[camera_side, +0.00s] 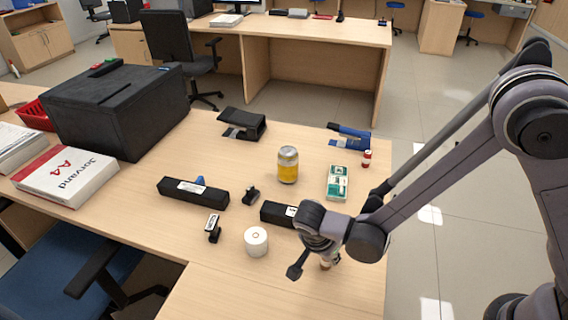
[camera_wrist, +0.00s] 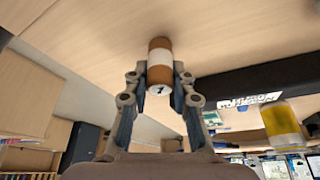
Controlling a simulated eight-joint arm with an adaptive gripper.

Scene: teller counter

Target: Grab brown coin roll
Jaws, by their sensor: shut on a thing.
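The brown coin roll (camera_wrist: 160,62) has a wide white band around its middle and a white end face with a dark mark. In the wrist view it sits between both fingers of my gripper (camera_wrist: 160,90), which are shut on it. In the side view my gripper (camera_side: 318,262) is low over the front right of the counter. There the coin roll (camera_side: 327,262) shows only in part below the wrist, the rest hidden by my arm. I cannot tell whether it touches the counter.
A black box (camera_side: 279,213) lies just behind my gripper. A white paper roll (camera_side: 256,241) stands to its left. The counter's front is clear.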

